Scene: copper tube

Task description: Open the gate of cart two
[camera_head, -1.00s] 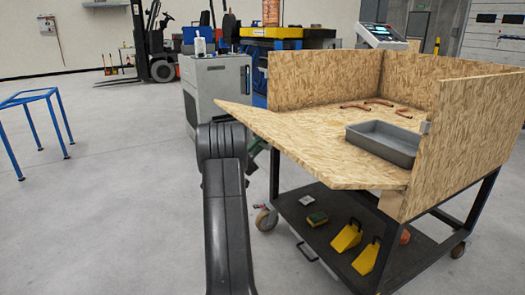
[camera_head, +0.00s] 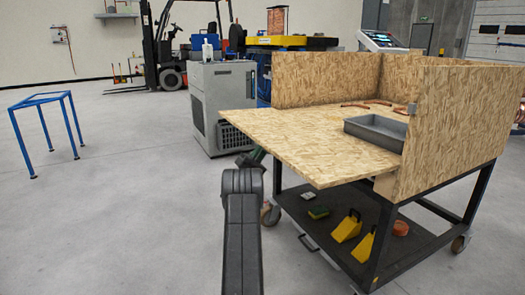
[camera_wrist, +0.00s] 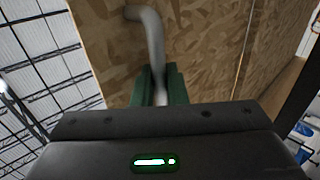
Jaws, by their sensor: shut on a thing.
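The cart's gate (camera_head: 300,148) is an OSB board on the cart's near-left side. It is swung down and juts out roughly level with the cart bed. In the wrist view the gate's face (camera_wrist: 215,45) fills the upper middle, with a curved grey handle (camera_wrist: 150,35) on it. My gripper's green fingers (camera_wrist: 160,88) are shut on the handle's lower end. In the head view my gripper (camera_head: 252,158) is under the gate's left edge, partly hidden by my dark arm and the board. The fingertips are hidden there.
On the cart are a grey tray (camera_head: 375,132) and copper tubes (camera_head: 378,103). The lower shelf (camera_head: 330,232) holds yellow wedges (camera_head: 347,226) and a sponge (camera_head: 318,212). A grey cabinet (camera_head: 222,85) stands behind the gate. A blue frame (camera_head: 45,100) stands far left. The floor between is clear.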

